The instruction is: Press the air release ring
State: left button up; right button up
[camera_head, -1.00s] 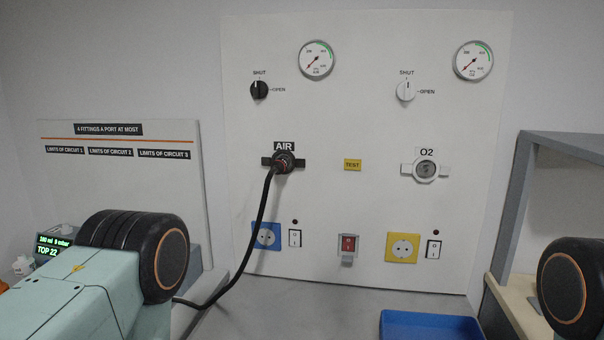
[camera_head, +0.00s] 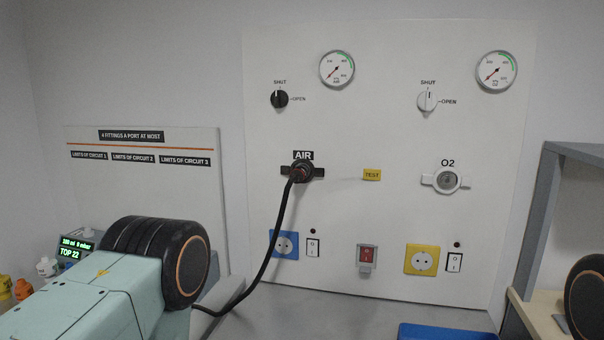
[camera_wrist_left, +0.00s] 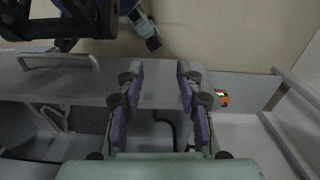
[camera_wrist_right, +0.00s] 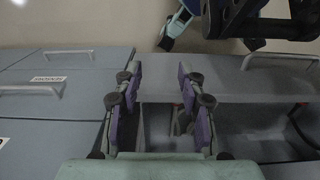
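The AIR outlet (camera_head: 302,172) is a dark round fitting with a wing on each side, on the white wall panel in the head view. A black hose (camera_head: 281,222) is plugged into it and hangs down to the worktop. A reddish mark shows at the fitting, but the release ring is too small to make out. My left gripper (camera_wrist_left: 157,85) is open and empty in the left wrist view. My right gripper (camera_wrist_right: 158,85) is open and empty in the right wrist view. Neither gripper's fingers show in the head view, and both are away from the outlet.
The O2 outlet (camera_head: 446,180) is white and empty. Two gauges, black (camera_head: 279,99) and white (camera_head: 427,101) knobs, blue (camera_head: 285,244) and yellow (camera_head: 421,260) sockets share the panel. A blue tray (camera_head: 446,332) lies at the front. A grey-framed shelf (camera_head: 543,220) stands at right.

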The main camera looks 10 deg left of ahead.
pick_arm(q)
grip_shut()
dwell(0.4)
dwell(0.9)
pick_arm(e)
grip_shut()
